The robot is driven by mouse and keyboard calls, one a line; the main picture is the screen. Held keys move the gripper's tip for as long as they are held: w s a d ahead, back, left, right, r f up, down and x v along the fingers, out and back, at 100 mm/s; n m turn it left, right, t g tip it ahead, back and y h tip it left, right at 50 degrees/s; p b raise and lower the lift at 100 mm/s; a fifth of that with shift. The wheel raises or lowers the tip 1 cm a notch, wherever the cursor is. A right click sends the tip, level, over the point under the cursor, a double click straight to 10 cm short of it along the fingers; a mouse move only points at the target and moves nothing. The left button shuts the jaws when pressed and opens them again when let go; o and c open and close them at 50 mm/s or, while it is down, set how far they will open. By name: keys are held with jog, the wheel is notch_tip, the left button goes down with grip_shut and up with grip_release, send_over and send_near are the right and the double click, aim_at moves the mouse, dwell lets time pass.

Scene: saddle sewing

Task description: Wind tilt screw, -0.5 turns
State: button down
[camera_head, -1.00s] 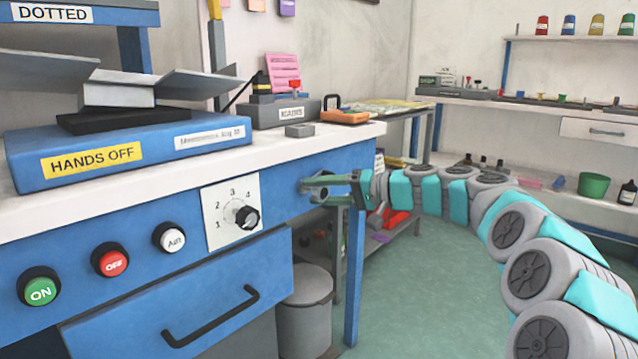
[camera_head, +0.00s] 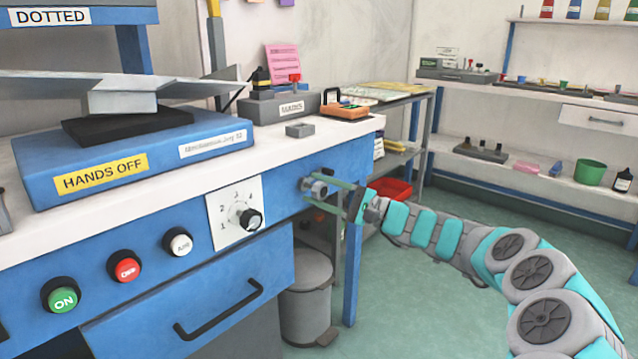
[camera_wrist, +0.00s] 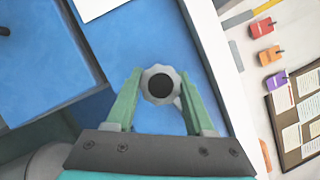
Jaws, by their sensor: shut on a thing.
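The tilt screw is a grey fluted knob (camera_wrist: 160,85) with a dark round centre, seen end-on in the wrist view. In the head view the knob (camera_head: 314,187) stands out from the blue front of the bench, near its right end. My gripper (camera_head: 328,190) reaches it from the right, with its green fingers around the knob. In the wrist view my gripper (camera_wrist: 159,100) has one finger on each side of the knob, shut on it. The knob's shaft behind it is hidden.
A numbered dial (camera_head: 248,218) sits left of the knob on the bench front. Green (camera_head: 62,295), red (camera_head: 126,267) and white (camera_head: 179,242) buttons lie further left, above a drawer handle (camera_head: 225,312). A grey bin (camera_head: 305,300) stands below.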

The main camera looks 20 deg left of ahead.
aim_at(325, 195)
jog(key=m+t+p, duration=0.1)
jog(key=m, duration=0.2)
jog(key=m+t+y+p, duration=0.1)
jog(key=m, duration=0.2)
jog(key=shift+f+m+t+p, duration=0.15)
jog(key=shift+m+t+p, duration=0.2)
jog(key=shift+m+t, duration=0.75)
jog(key=shift+m, duration=0.4)
jog(key=shift+c, duration=1.3)
grip_release()
jog(key=shift+d, duration=0.15)
jog(key=v, duration=0.7)
jog(key=shift+w+b, duration=0.1)
jog(key=shift+b, duration=0.25)
jog(key=shift+d+f, duration=0.15)
jog(key=shift+d, duration=0.1)
